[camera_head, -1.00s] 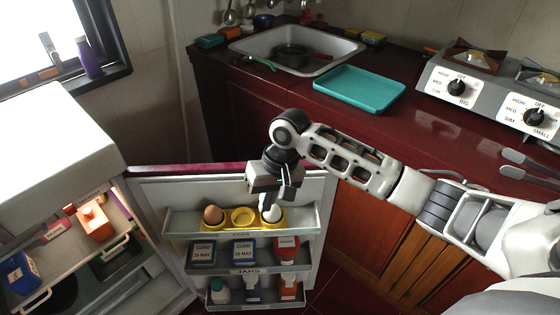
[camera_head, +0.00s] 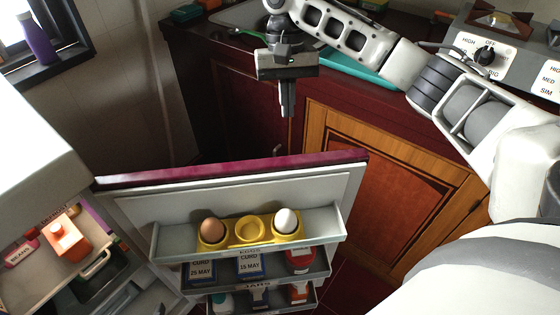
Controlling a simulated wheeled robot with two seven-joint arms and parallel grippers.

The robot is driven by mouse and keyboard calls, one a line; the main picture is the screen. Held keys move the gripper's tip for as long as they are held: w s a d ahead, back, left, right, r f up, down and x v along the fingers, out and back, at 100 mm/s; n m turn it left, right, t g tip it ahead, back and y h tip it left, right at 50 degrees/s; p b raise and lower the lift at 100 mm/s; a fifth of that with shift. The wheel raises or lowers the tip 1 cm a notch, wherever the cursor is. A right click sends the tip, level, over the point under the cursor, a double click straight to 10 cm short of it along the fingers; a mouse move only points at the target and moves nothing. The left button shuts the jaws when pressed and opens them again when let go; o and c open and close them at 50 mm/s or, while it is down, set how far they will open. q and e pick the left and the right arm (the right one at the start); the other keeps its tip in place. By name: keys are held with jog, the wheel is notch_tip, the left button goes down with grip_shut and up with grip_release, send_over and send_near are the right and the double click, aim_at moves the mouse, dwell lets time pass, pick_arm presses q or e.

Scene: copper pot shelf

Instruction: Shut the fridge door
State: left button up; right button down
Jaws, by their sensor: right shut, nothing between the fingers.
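The fridge door (camera_head: 325,187) stands wide open, its inner side with shelves facing me and its dark red top edge (camera_head: 240,168) uppermost. The white fridge body (camera_head: 40,150) is at the left, its lit interior showing. My right gripper (camera_head: 288,112) is shut and empty, pointing down above and beyond the door's top edge, apart from it. My left gripper is not in view.
The door's yellow egg rack (camera_head: 250,232) holds a brown egg (camera_head: 212,230) and a white egg (camera_head: 286,221); jars and curd packs sit below. The dark red counter (camera_head: 200,50) and wooden cabinet (camera_head: 390,190) stand behind the door. Floor near the door is mostly hidden.

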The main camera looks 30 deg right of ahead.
aim_at(290, 162)
jog(key=s+f, duration=0.1)
jog(key=f, duration=0.2)
jog(key=s+a+f+b, duration=0.1)
jog(key=s+f, duration=0.1)
jog(key=f, duration=0.2)
jog(key=s+a+f, duration=0.1)
jog(key=s+f, duration=0.1)
jog(key=f, duration=0.1)
jog(key=shift+s+a+f, duration=0.2)
jog(key=shift+f, duration=0.2)
